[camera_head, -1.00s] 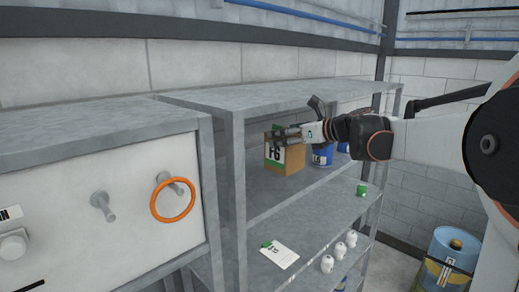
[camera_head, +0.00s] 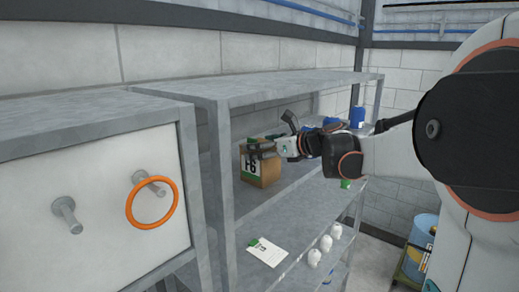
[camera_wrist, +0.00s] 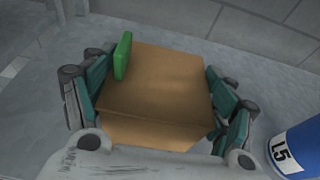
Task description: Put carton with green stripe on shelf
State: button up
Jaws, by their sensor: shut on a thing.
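A brown carton (camera_head: 265,170) with a white, black-lettered label and a green stripe is inside the grey shelf rack (camera_head: 300,88), over its upper inner board (camera_head: 250,206). Whether its bottom touches the board I cannot tell. My gripper (camera_head: 262,147) reaches in from the right and is shut on the carton near its top. In the wrist view the carton (camera_wrist: 155,85) lies between my fingers (camera_wrist: 160,100), with pads at both sides and a green piece on its upper left edge. The carton's far side is hidden.
A blue can (camera_head: 357,117) stands to the right; a blue container (camera_wrist: 297,148) marked L5 is close to my right finger. Rack posts (camera_head: 222,180) stand at the left. Below are a clipped note (camera_head: 267,252) and white bottles (camera_head: 326,243).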

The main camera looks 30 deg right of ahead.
jog(key=shift+s, duration=0.4)
jog(key=o, duration=1.2)
jog(key=shift+w, duration=0.15)
jog(key=shift+o, duration=1)
jog(key=shift+w+f, duration=0.15)
jog(key=shift+w, duration=0.05)
jog(key=shift+s, duration=0.2)
jog(key=shift+w+r, duration=0.15)
jog(key=shift+r, duration=0.05)
jog(key=shift+r, duration=0.1)
